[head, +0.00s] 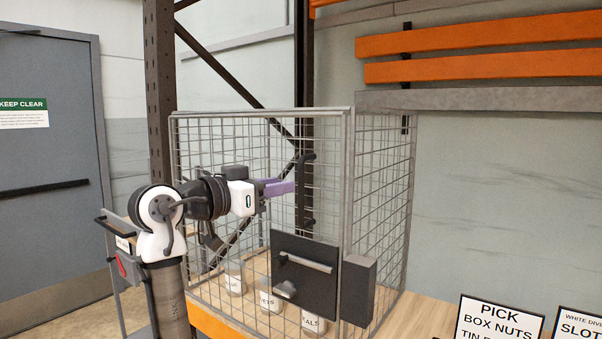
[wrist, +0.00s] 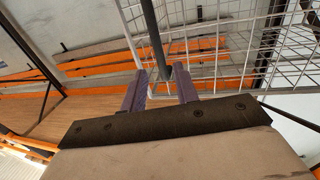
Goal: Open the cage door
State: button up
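The wire cage (head: 349,150) stands on the wooden bench. Its front door (head: 240,118) looks shut in the head view. A black vertical handle (head: 308,185) is on the door's right part, above a dark plate (head: 318,250) with a grey lever and a knob. My gripper (head: 290,187), with purple fingers, is in front of the door, just left of the vertical handle. In the wrist view my gripper (wrist: 159,75) is open, and a dark bar (wrist: 153,35), apparently the handle, shows between the fingertips. I cannot tell whether they touch.
Several labelled jars (head: 234,280) stand inside the cage. A dark box (head: 358,290) is at the cage's front right corner. Signs (head: 500,318) stand on the bench at the right. A dark rack post (head: 160,90) rises behind my arm. A grey door (head: 45,170) is at the far left.

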jog(key=p+x, duration=0.2)
jog(key=x, duration=0.5)
grip_shut()
